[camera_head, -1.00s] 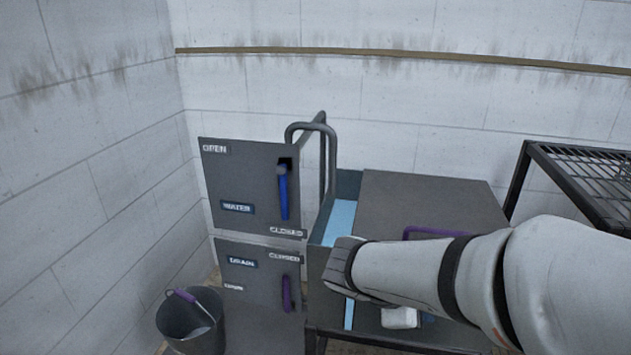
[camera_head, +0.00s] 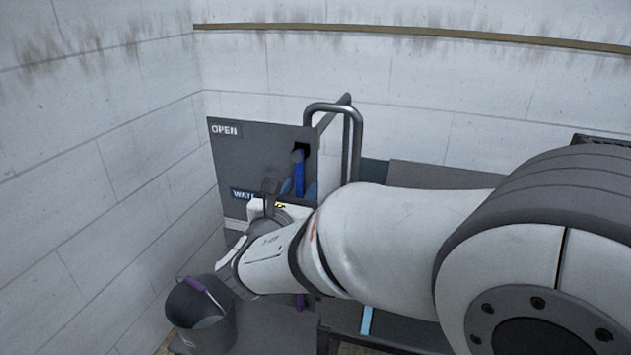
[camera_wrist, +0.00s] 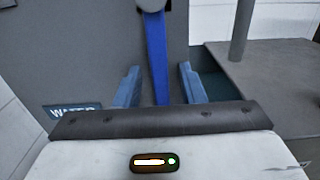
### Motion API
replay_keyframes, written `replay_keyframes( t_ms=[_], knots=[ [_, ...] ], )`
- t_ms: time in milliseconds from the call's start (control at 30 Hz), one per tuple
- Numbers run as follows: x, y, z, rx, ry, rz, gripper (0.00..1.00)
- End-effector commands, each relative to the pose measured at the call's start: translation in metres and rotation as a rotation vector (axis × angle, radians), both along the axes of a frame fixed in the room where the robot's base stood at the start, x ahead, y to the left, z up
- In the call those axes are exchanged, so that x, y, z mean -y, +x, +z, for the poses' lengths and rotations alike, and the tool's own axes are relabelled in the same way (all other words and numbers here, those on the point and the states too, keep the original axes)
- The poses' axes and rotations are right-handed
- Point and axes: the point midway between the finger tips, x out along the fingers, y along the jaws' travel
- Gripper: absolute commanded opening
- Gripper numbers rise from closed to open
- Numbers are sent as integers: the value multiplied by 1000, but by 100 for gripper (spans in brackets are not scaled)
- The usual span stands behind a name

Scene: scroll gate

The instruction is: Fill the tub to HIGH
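The grey WATER panel (camera_head: 255,155) stands at the back left with a blue lever (camera_head: 299,178) hanging down from its slot. The OPEN label (camera_head: 225,129) is at its upper left; the CLOSED label is hidden. My gripper (camera_head: 292,188) is in front of the lever. In the wrist view the fingers (camera_wrist: 160,88) are open, one on each side of the blue lever (camera_wrist: 157,55), with gaps visible on both sides. The tub (camera_head: 374,172) is right of the panel, mostly hidden behind my arm. Its water level cannot be read.
A grey bent pipe (camera_head: 335,108) rises beside the panel. The DRAIN panel and most of its purple lever are hidden by my arm. White walls close in behind and left.

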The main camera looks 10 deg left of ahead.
Motion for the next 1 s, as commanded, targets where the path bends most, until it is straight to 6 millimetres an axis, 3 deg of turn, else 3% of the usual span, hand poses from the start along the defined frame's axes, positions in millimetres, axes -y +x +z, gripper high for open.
replay_keyframes(
  t_ms=[200,500,933,1000],
  knots=[
    [2,21,0,-1,2,-2,36],
    [2,23,0,-1,2,-1,36],
    [3,23,0,-1,2,-3,0],
    [3,23,0,-1,2,-3,0]
  ],
)
